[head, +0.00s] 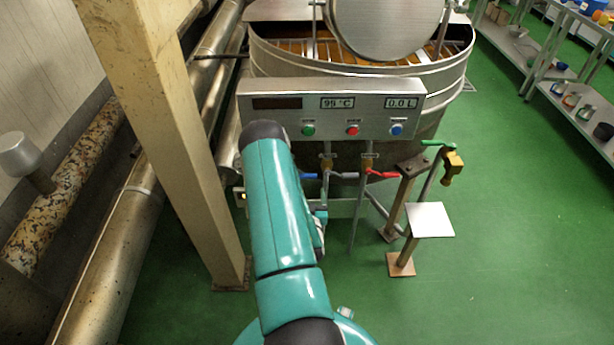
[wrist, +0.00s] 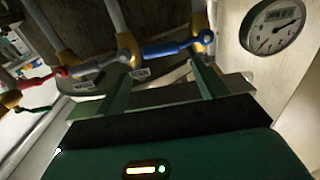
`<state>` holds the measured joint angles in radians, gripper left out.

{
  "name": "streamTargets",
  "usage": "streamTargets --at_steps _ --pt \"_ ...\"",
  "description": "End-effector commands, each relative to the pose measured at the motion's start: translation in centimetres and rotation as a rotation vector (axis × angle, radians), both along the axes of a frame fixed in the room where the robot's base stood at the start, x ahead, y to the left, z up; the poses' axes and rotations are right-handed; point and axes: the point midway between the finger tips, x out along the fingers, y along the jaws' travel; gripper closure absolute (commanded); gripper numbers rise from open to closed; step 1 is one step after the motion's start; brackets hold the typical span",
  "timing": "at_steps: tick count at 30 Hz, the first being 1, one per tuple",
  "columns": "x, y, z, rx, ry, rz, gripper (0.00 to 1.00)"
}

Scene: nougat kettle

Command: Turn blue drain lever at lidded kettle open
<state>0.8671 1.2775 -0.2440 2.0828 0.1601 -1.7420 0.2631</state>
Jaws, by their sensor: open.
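The lidded kettle (head: 455,55) is a large steel vessel at the top of the head view, with its round lid (head: 385,22) raised over an orange-brown inside. The blue drain lever (head: 309,176) shows below the control panel, partly hidden by my arm. In the wrist view the blue lever (wrist: 172,49) runs roughly sideways from a brass valve body at its right to a rounded end at its left. My gripper (wrist: 162,68) is open and empty, its two fingers pointing toward the blue lever. The lever appears just beyond the fingertips; contact cannot be told.
A grey lever (wrist: 128,47) sits close left of the blue one, then a red lever (wrist: 40,79). A round gauge (wrist: 275,27) is at right. The control panel (head: 330,108) overhangs the levers. A beige post (head: 165,130) stands left; a green-handled tap (head: 437,144) stands right.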

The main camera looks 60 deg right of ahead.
Motion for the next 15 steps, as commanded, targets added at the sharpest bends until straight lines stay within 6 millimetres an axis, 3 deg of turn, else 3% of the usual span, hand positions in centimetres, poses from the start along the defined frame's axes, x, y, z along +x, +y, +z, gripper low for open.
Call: streamTargets --at_steps 9,15 --pt "3.1 -5.6 0.1 -0.002 -0.002 0.000 0.29" --pt "4.4 -7.8 0.1 0.000 -0.001 0.002 0.29"
